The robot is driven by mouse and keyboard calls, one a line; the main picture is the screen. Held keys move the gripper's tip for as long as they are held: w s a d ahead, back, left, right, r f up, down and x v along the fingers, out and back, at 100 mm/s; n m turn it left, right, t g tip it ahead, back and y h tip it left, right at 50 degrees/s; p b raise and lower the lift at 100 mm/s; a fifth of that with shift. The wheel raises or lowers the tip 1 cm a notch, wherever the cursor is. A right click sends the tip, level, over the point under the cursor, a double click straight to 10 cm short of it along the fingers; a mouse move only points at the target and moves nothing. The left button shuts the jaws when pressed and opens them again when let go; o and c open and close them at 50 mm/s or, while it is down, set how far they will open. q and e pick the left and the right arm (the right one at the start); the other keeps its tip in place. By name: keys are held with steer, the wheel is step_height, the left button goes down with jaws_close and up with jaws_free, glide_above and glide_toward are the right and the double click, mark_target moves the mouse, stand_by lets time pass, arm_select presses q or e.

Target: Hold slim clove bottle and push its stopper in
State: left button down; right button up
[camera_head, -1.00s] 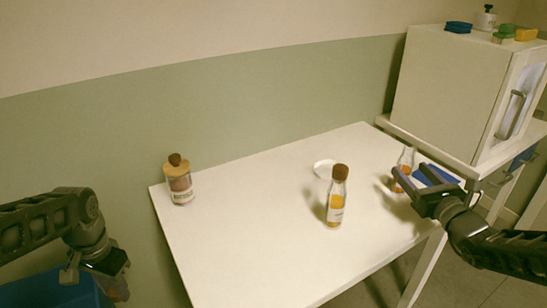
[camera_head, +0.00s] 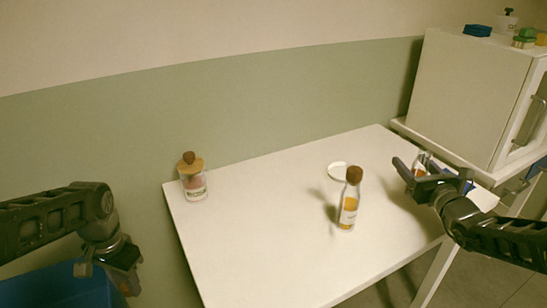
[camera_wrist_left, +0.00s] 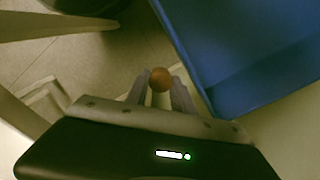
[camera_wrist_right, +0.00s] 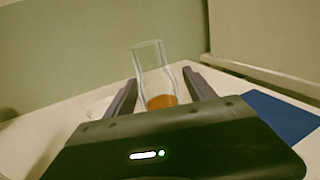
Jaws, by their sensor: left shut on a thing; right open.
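An open clear slim bottle (camera_head: 421,157) with amber liquid and no stopper stands upright at the table's right end. Its label cannot be read. My right gripper (camera_head: 427,170) is open, and its arm hides the bottle's lower part in the head view. In the right wrist view the bottle (camera_wrist_right: 154,68) rises between the two spread fingers. My left gripper (camera_wrist_left: 160,88) is shut on a round brown stopper (camera_wrist_left: 160,78), held off the table at the left.
A stoppered amber bottle (camera_head: 348,205) stands mid-table, near a white dish (camera_head: 338,171). A wood-lidded jar (camera_head: 193,182) stands at the back left. A blue bin (camera_head: 55,288) is below my left arm. A white cabinet (camera_head: 470,90) stands at the right.

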stand_by(0.6)
jaws_close()
stand_by(0.5)
